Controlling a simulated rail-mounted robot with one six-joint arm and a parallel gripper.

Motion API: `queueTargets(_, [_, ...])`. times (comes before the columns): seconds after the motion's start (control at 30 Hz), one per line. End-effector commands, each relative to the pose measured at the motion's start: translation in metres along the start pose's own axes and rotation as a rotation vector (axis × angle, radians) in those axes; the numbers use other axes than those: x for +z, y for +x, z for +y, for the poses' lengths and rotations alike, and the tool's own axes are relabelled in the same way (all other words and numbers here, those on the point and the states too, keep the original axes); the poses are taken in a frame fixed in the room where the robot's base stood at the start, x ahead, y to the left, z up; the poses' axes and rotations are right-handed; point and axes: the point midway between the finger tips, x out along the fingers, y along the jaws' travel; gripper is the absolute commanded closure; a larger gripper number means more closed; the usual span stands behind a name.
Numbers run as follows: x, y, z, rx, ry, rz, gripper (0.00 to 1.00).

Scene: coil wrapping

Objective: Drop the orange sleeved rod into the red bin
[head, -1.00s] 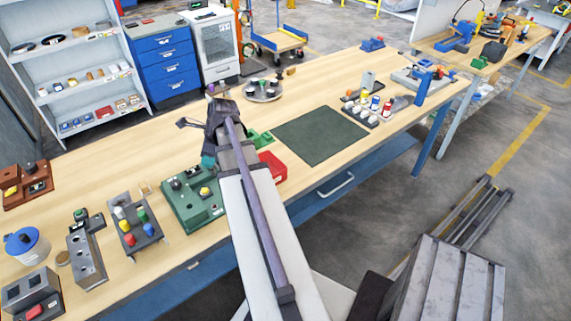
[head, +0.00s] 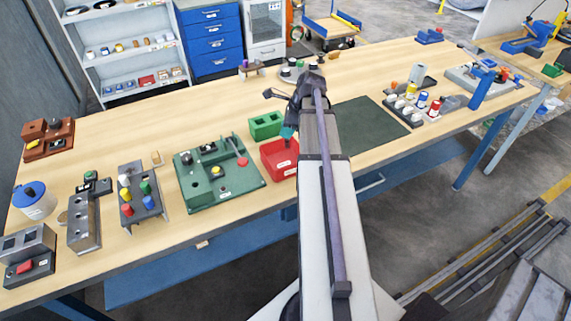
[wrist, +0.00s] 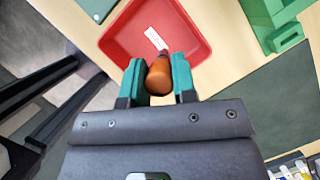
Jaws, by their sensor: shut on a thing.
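The orange sleeved rod (wrist: 159,76) shows in the wrist view between the two teal fingers of my gripper (wrist: 159,80), which is shut on it. The red bin (wrist: 187,15) is just beyond the fingers in that view, and the rod overlaps the bin's near side in the picture. A white label lies inside the bin. In the head view the red bin (head: 279,160) stands near the table's front edge. My gripper (head: 287,133) shows there as a teal bit at the bin's back right, partly hidden by my arm. The rod is hard to make out in the head view.
A green bin (head: 266,124) stands directly behind the red bin. A green fixture board (head: 215,172) with knobs is on the left. A dark green mat (head: 370,126) lies to the right. Bottles on a rack (head: 408,112) stand beyond the mat.

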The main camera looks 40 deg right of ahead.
Motion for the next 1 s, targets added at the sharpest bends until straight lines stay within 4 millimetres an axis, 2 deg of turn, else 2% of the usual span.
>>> queueTargets(0.03, [-0.004, 0.011, 0.0, 0.0, 0.0, 0.0, 1.0])
queueTargets(0.3, [-0.02, 0.047, 0.0, -0.001, 0.001, 0.0, 1.0])
queueTargets(0.63, [-0.02, 0.049, 0.0, -0.001, 0.001, 0.0, 1.0])
queueTargets(0.67, [-0.02, 0.049, 0.0, -0.001, 0.001, 0.0, 0.72])
queueTargets(0.93, [-0.02, 0.049, 0.0, -0.001, 0.001, 0.0, 0.46])
queueTargets(1.0, [-0.02, 0.049, 0.0, -0.001, 0.001, 0.0, 0.44])
